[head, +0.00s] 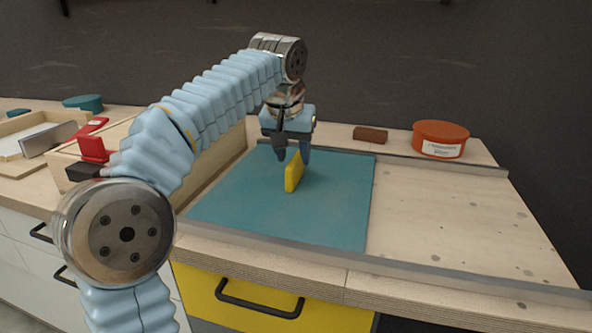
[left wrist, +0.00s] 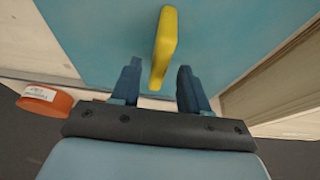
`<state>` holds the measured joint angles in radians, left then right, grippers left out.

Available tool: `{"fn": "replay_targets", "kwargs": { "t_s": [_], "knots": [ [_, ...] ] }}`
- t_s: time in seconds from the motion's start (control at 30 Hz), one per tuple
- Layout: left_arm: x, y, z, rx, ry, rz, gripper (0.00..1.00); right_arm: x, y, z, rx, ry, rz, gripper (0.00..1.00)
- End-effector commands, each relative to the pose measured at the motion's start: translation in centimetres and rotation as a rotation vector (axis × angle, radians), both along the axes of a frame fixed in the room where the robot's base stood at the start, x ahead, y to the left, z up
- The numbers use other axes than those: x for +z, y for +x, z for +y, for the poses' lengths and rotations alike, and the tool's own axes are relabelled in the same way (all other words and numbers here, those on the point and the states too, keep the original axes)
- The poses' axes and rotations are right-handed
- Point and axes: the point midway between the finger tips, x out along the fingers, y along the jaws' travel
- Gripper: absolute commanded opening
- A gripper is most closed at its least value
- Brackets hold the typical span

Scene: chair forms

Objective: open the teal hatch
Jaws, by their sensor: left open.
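The teal hatch (head: 335,200) is a flat panel lying in the worktop between two grey rails, and it covers the left part of that opening. It also fills much of the left wrist view (left wrist: 95,35). A yellow upright handle (head: 292,175) stands on it. My left gripper (head: 293,155) is over the handle, pointing down, open and holding nothing. In the left wrist view the near end of the handle (left wrist: 165,40) shows between the two fingers (left wrist: 160,75); I cannot tell whether they touch it. My right gripper is not in view.
Pale wood worktop (head: 440,215) lies clear right of the hatch. An orange round tin (head: 440,138) and a brown block (head: 370,134) stand behind the back rail. Left are a wooden box, a red clamp-like item (head: 93,147) and a teal tin (head: 83,103). A yellow drawer (head: 255,300) is below.

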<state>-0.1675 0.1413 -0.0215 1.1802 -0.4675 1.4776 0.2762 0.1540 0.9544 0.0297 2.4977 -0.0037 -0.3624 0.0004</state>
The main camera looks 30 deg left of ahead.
Motion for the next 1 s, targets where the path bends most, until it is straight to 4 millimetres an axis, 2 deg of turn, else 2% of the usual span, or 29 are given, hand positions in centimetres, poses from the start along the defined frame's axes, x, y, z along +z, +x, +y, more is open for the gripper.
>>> {"fn": "replay_targets", "kwargs": {
  "t_s": [0.03,0.1,0.23,0.6,0.9,1.0],
  "knots": [
    [-1.2,0.3,0.1,0.000,0.000,0.003,0.45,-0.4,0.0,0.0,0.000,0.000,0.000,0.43],
    [-2.1,0.8,0.2,0.000,-0.001,0.003,0.45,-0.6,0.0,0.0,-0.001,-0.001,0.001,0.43],
    [-3.4,1.3,0.3,0.000,-0.001,0.002,0.45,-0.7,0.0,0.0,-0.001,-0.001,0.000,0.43],
    [-3.8,1.6,0.3,0.000,-0.001,0.000,0.45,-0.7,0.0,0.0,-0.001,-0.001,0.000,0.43],
    [-3.8,1.5,0.3,0.000,-0.001,0.000,0.00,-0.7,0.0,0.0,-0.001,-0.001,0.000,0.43],
    [-3.8,1.5,0.3,0.000,-0.001,0.000,0.00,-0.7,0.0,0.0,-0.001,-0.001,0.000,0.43]
  ]
}}
